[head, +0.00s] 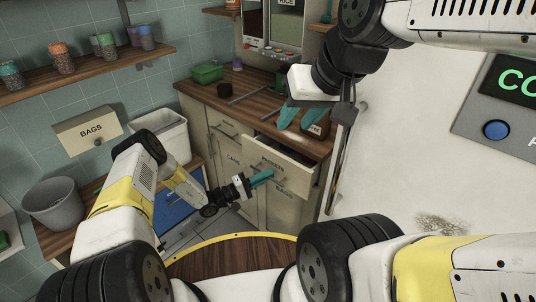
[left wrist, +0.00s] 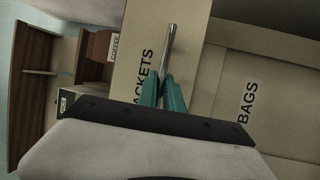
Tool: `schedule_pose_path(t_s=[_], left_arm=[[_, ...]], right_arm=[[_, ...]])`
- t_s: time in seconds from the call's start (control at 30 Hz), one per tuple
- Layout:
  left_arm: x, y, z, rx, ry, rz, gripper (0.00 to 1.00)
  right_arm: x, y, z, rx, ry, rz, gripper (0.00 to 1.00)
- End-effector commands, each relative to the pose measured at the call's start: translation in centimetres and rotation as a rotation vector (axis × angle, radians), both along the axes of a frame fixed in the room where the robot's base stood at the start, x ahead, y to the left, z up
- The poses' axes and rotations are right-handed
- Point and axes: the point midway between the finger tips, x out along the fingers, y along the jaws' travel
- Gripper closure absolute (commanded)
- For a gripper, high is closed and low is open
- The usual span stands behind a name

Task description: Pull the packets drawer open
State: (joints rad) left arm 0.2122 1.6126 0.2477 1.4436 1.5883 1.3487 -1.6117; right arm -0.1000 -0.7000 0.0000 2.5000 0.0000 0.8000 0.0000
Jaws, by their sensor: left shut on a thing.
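The packets drawer (head: 290,163) is a pale front in the lower cabinet with a dark label. It stands out from the cabinet, and a dark gap shows behind its front. My left gripper (head: 264,177) is shut on its metal bar handle; the left wrist view shows the handle (left wrist: 171,45) between the teal fingers (left wrist: 162,92). The label is partly cut off there by the fingers. My right gripper (head: 300,117) hangs over the counter, its two teal fingers apart with nothing seen between them.
A brown jar (head: 316,127) stands on the wooden counter (head: 260,105) by my right gripper. The bags front (head: 286,196) lies below the packets drawer. A white bin (head: 162,128) and a grey bucket (head: 53,205) stand at the left.

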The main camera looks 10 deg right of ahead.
Motion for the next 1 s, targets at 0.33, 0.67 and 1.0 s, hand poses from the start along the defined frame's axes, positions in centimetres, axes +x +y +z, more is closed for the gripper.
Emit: schedule_pose_path(t_s=[0.33,0.67,1.0], left_arm=[[-6.1,8.0,-0.1,0.000,0.005,0.005,1.00],[-11.2,14.5,0.0,0.000,0.002,0.004,1.00],[-14.1,18.1,-0.1,0.002,0.002,0.001,1.00]], right_arm=[[0.0,0.0,0.0,0.000,0.000,0.000,0.64],[0.0,0.0,0.0,0.000,0.000,0.000,0.64],[0.0,0.0,0.0,0.000,0.000,0.000,0.64]])
